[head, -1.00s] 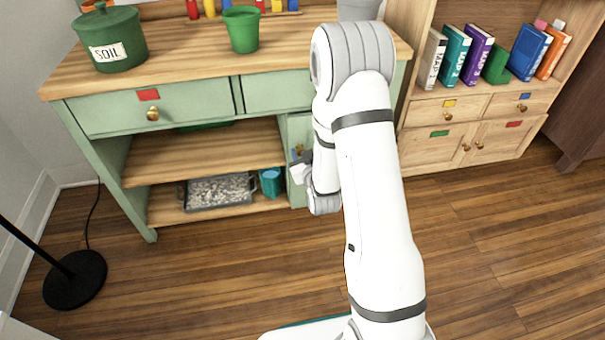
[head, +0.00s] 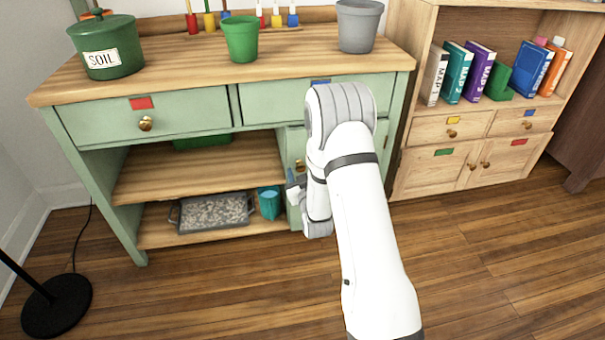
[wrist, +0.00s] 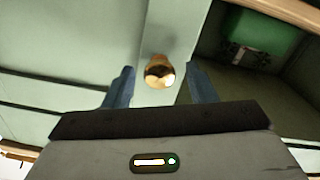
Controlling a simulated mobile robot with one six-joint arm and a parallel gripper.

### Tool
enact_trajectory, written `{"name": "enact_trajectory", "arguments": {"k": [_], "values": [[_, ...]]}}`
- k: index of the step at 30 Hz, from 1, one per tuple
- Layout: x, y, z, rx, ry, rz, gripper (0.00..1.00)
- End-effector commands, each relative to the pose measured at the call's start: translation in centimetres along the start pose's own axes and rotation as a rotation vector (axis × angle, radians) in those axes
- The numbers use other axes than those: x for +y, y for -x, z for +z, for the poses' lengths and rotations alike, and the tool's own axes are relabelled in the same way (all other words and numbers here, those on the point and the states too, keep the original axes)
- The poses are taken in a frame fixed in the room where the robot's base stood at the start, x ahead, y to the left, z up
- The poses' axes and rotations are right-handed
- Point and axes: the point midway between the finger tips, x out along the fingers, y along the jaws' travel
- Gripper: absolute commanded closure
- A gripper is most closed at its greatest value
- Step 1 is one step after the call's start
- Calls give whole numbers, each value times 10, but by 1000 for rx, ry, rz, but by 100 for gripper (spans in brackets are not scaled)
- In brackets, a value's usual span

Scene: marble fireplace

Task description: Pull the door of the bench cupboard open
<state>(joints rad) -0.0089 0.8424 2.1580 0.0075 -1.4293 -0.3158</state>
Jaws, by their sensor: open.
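The bench cupboard door (head: 294,143) is the pale green panel under the bench's right drawer, mostly hidden behind my arm in the head view. It looks shut. Its round brass knob (head: 299,166) shows just left of my arm. In the wrist view, the knob (wrist: 159,72) sits centred between and slightly beyond the fingertips, with the green door panel (wrist: 90,45) behind it. My gripper (wrist: 160,78) is open, with a dark finger on each side of the knob and visible gaps. In the head view, my gripper (head: 293,184) is partly hidden by my wrist.
Open shelves left of the door hold a grey tray (head: 213,212), a teal cup (head: 269,203) and a green box (head: 203,140), which also shows in the wrist view (wrist: 262,32). A wooden bookcase (head: 400,180) stands to the right. The floor in front is clear.

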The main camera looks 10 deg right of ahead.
Motion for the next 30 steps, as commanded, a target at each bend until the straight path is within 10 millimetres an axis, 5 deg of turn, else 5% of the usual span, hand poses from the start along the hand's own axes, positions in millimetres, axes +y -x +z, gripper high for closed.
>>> {"name": "enact_trajectory", "arguments": {"k": [8,26,30], "values": [[1,-1,0,0,0,1,50],[1,-1,0,0,0,1,99],[1,-1,0,-1,0,1,100]]}}
